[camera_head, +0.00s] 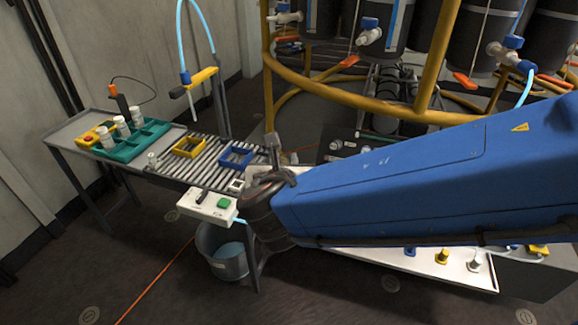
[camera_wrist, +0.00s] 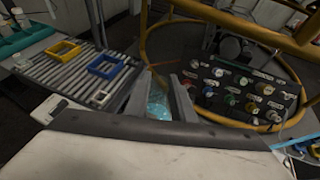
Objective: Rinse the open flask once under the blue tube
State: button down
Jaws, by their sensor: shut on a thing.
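A light-blue tube (camera_head: 181,38) arcs over the far left of the bench and runs down to a blue fitting on a yellow bracket (camera_head: 203,77). A thin spout points down below the bracket. My gripper (camera_head: 274,165) is at the right end of the roller bench, well to the right of the tube and apart from it. In the wrist view, my gripper (camera_wrist: 160,98) has its two fingers around a see-through bluish thing (camera_wrist: 158,106), seemingly the flask. Its outline and mouth are not clear there. In the head view my gripper and arm hide most of it.
Yellow (camera_head: 188,147) and blue (camera_head: 235,157) square frames lie on the rollers. A teal rack (camera_head: 150,136) with white bottles is at the left. A white box with a green button (camera_head: 223,203) is at the front edge, above a grey bucket (camera_head: 222,262). Yellow railings stand behind.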

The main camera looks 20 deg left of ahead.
jog(key=shift+s+a, duration=0.65)
jog(key=shift+a, duration=0.2)
jog(key=d, duration=0.3)
jog(key=shift+w+d, duration=0.2)
jog(key=shift+w, duration=0.05)
jog(key=shift+w+a, duration=0.35)
jog(key=shift+a, duration=0.35)
